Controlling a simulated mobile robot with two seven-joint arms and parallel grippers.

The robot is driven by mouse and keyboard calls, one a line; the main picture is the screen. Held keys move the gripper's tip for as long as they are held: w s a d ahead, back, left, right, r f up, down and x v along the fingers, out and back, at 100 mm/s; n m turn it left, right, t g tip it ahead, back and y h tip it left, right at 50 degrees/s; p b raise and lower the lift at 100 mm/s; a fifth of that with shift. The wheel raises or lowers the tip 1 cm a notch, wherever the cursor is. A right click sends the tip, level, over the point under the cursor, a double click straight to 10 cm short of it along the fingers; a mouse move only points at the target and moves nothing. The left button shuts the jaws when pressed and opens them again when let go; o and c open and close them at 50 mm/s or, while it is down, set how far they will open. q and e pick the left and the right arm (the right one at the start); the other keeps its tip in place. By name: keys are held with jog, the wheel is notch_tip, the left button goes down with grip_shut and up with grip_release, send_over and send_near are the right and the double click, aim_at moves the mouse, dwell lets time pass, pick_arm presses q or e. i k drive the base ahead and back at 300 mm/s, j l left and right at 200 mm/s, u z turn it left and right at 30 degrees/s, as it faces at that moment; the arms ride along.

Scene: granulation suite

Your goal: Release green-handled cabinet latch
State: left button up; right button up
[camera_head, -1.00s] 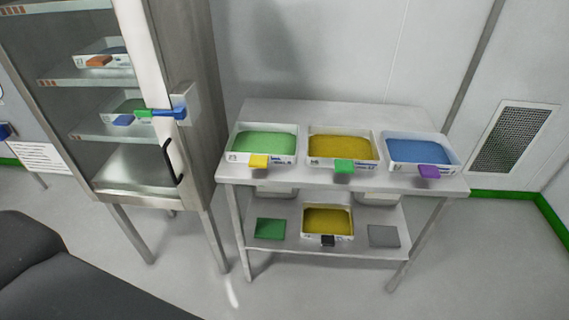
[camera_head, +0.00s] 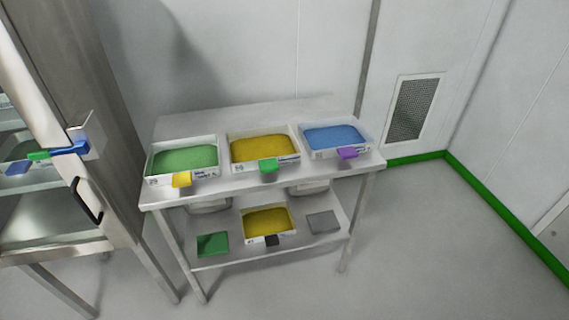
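The steel cabinet (camera_head: 103,115) with a glass door stands at the left edge of the head view, partly cut off. Its latch (camera_head: 70,148) has a blue body and a green handle end (camera_head: 39,155) that points left across the white door frame. The latch lies across the door edge and reaches a bracket on the cabinet side. A black door pull (camera_head: 86,201) sits below it. The door looks closed. Neither of my grippers is in view.
A steel two-tier table (camera_head: 256,180) stands right of the cabinet. It holds trays of green (camera_head: 184,161), yellow (camera_head: 262,150) and blue (camera_head: 334,138) material on top, and another yellow tray (camera_head: 265,222) below. A wall vent (camera_head: 412,110) and open floor lie to the right.

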aim_at(81, 148)
jog(key=u, duration=1.5)
jog(key=i+j+u, duration=0.5)
jog(key=i+u, duration=0.15)
jog(key=i, duration=0.25)
